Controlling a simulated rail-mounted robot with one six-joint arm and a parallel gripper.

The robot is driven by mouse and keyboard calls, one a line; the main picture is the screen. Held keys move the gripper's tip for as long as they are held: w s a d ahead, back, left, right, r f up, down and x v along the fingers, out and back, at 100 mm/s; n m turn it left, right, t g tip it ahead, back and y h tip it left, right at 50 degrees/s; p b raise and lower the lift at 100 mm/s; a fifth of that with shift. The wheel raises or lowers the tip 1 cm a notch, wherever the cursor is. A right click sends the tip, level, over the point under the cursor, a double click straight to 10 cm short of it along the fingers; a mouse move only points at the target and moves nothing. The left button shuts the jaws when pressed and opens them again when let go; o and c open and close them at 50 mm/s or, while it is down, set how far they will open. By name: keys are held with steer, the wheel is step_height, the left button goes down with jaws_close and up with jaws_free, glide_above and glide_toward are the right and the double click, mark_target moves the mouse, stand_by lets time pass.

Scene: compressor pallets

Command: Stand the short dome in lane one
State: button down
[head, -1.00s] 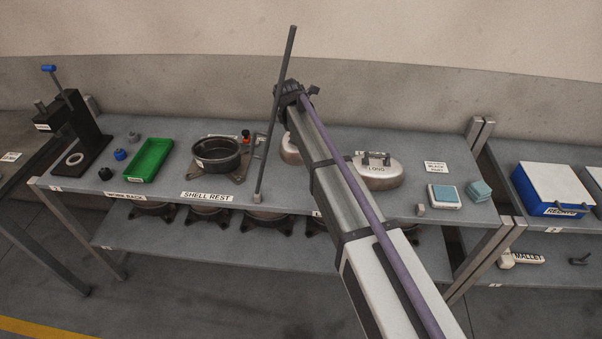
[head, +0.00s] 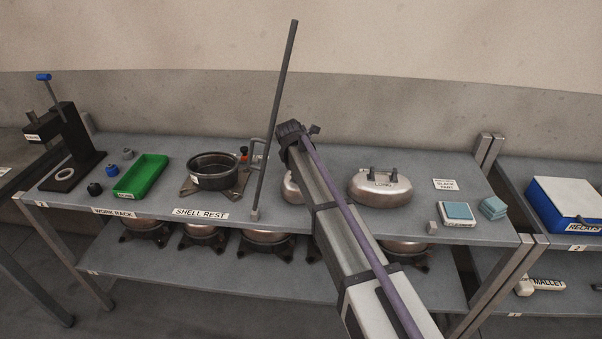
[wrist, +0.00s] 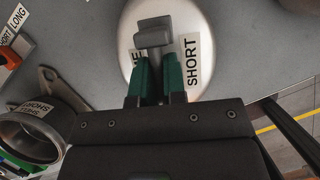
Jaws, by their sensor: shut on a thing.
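The short dome (wrist: 192,28) is a pale rounded cap with a SHORT label in the wrist view. In the head view only the left part of a silver dome (head: 291,191) shows on the work rack, behind my arm. My gripper (wrist: 158,75) has green fingers shut on the grey upright handle (wrist: 153,34) on top of the short dome. The fingertips are hidden in the head view. I cannot tell whether the dome touches the rack top. The long dome (head: 381,188) stands to the right on the rack. I cannot pick out lane one.
A dark shell (head: 214,168) sits on the shell rest, beside a green tray (head: 141,177). A tall grey pole (head: 274,120) stands close left of my arm. Teal-topped blocks (head: 459,211) lie at the right. Several units (head: 266,242) stand on the lower shelf.

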steer(key=shift+f, duration=0.1)
steer(key=c, duration=1.2)
jaws_free()
steer(key=p+v, duration=0.4)
steer(key=shift+r, duration=0.4)
steer(key=shift+f, duration=0.25)
steer(key=s+d+m+g, duration=0.1)
steer(key=s+d+m, duration=0.6)
steer(key=s+m, duration=0.3)
steer(key=s+d+f+m+g+y, duration=0.1)
steer(key=s+d+m, duration=0.7)
steer(key=s+m, duration=0.2)
steer(key=s+d+m+g, duration=0.2)
steer(key=s+d+m, duration=0.6)
steer(key=s+m, duration=0.3)
steer(key=shift+s+d+f+y, duration=0.1)
steer(key=shift+s+y, duration=0.1)
steer(key=shift+s, duration=0.3)
steer(key=shift+s+d+f+y, duration=0.1)
steer(key=shift+s+y, duration=0.1)
steer(key=shift+s, duration=0.3)
steer(key=shift+r, duration=0.1)
